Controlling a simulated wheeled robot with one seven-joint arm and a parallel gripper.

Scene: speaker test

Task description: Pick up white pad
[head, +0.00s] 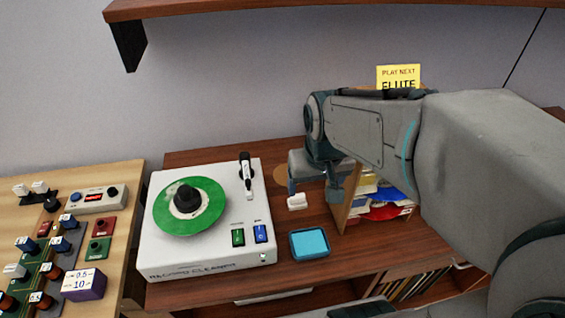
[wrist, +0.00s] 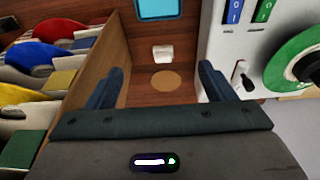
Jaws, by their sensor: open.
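The white pad (head: 297,202) is a small white block on the brown wooden table, between the record cleaner and the record rack. It also shows in the wrist view (wrist: 163,53), near the top middle. My gripper (head: 312,196) is over the table close to the pad, its fingers pointing down. In the wrist view my gripper's fingers (wrist: 158,82) are wide apart with nothing between them. The pad lies beyond the fingertips in that view. I cannot tell the exact height of the fingertips above the table.
A record cleaner (head: 252,205) with a green disc stands left of the pad. A blue tray (head: 310,244) lies in front of it. A wooden rack (head: 349,197) with colourful sleeves (wrist: 55,55) is close on the right. A round tan spot (wrist: 166,80) marks the table.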

